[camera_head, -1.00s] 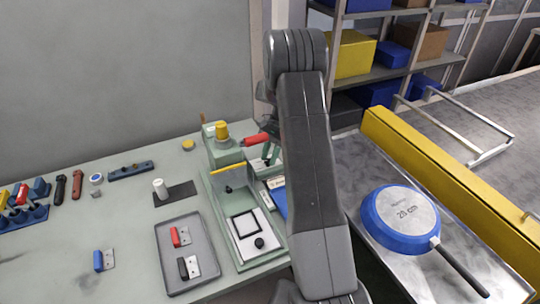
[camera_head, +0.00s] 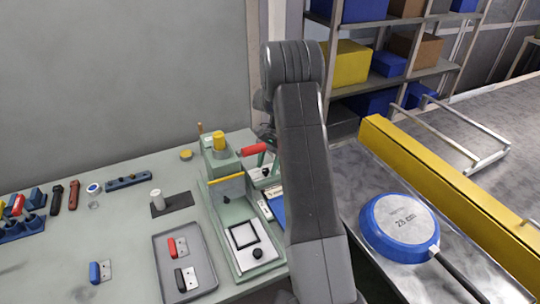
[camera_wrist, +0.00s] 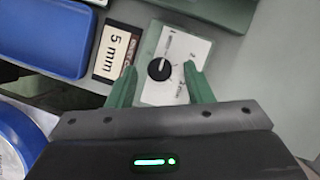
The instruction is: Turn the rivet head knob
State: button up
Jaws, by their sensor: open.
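The rivet head knob is a black round knob (camera_wrist: 158,69) with a white pointer mark, on a white dial plate (camera_wrist: 180,50) with printed markings. In the wrist view my gripper (camera_wrist: 160,88) is open, its two green fingers on either side of the plate's near part. The knob lies between and slightly beyond the fingertips, with no visible contact. In the head view the knob area shows only as a small pale plate (camera_head: 262,173) beside my arm. My gripper is hidden there behind my arm.
A "5 mm" label (camera_wrist: 111,50) and blue tray (camera_wrist: 45,35) lie left of the dial. The green press (camera_head: 220,160) has a red-handled lever (camera_head: 254,149) close to my arm. A grey tray (camera_head: 160,245) holds small parts.

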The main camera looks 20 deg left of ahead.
jog(key=b+v, duration=0.1)
jog(key=v, duration=1.2)
jog(key=shift+r, duration=0.3)
jog(key=shift+f, duration=0.1)
jog(key=p+x, duration=0.1)
jog(key=x, duration=1.2)
jog(key=shift+f, duration=0.35)
jog(key=shift+r, duration=0.1)
